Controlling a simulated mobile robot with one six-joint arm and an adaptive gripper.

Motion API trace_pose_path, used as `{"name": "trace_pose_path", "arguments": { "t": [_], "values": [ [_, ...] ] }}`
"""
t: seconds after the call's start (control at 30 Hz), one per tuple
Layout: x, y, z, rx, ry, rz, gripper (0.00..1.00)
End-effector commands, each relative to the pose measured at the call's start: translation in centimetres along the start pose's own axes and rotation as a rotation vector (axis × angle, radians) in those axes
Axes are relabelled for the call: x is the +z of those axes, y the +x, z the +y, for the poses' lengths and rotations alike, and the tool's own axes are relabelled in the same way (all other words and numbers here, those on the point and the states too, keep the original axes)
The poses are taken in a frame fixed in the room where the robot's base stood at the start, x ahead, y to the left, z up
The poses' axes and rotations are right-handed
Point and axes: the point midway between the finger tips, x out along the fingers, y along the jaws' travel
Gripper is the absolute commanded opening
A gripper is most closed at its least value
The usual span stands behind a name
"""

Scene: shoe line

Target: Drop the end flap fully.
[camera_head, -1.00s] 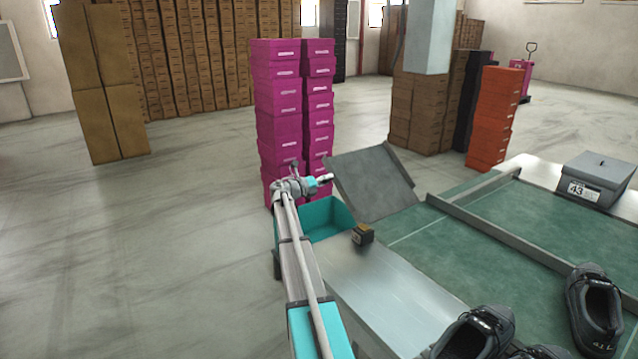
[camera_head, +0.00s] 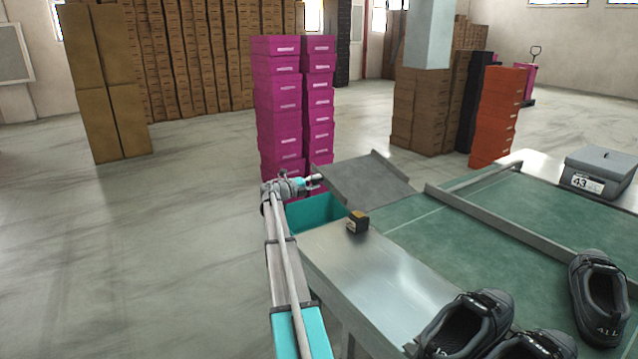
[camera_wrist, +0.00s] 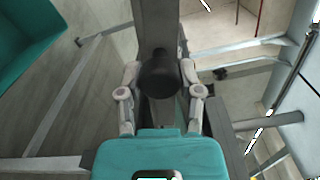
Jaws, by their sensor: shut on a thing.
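The end flap (camera_head: 362,182) is a grey panel with raised side rims at the far end of the green belt. It slopes gently, its outer left edge a little above the belt end. My gripper (camera_head: 315,180) is at the flap's outer left edge. In the wrist view my gripper (camera_wrist: 159,75) has its fingers on both sides of a dark rounded handle (camera_wrist: 158,76) in front of a grey bar, and is shut on it. The flap's hinge side cannot be made out clearly.
A teal bin (camera_head: 315,214) stands below the flap, close to my arm. Dark shoes (camera_head: 465,325) and a grey shoebox (camera_head: 598,172) are on the line. Magenta box stacks (camera_head: 280,110) stand behind.

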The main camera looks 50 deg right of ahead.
Motion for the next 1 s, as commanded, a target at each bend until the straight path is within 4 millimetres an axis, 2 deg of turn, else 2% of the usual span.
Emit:
{"name": "trace_pose_path", "arguments": {
  "t": [0.5,0.53,0.7,1.0],
  "values": [
    [-0.8,0.7,0.2,-0.003,-0.020,0.014,0.00],
    [-0.8,0.8,0.2,-0.003,-0.020,0.015,0.49],
    [-1.0,1.1,0.1,-0.004,-0.020,0.018,0.80],
    [-1.1,1.5,0.1,-0.005,-0.020,0.020,0.81]
  ]
}}
